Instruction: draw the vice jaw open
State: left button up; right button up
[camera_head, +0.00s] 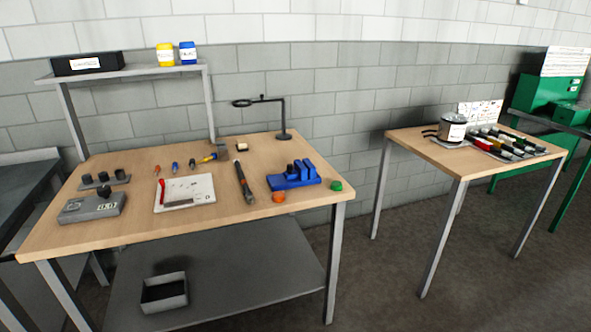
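A blue vice (292,178) stands on the right part of the wooden workbench (135,225). It has upright blue blocks on its right side and a small dark part at its middle. I cannot tell from this distance how wide the gap between its jaws is. Neither of my grippers shows in the head view, and nothing touches the vice.
Close to the vice are an orange piece (278,197), a green piece (336,186) and a dark bar-shaped tool (244,182). A magnifier stand (283,120) rises behind it. A second table (440,155) stands to the right, with open floor between.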

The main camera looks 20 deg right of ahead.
aim_at(300, 171)
jog(key=z, duration=1.5)
jog(key=i, duration=1.5)
jog(key=u, duration=2.75)
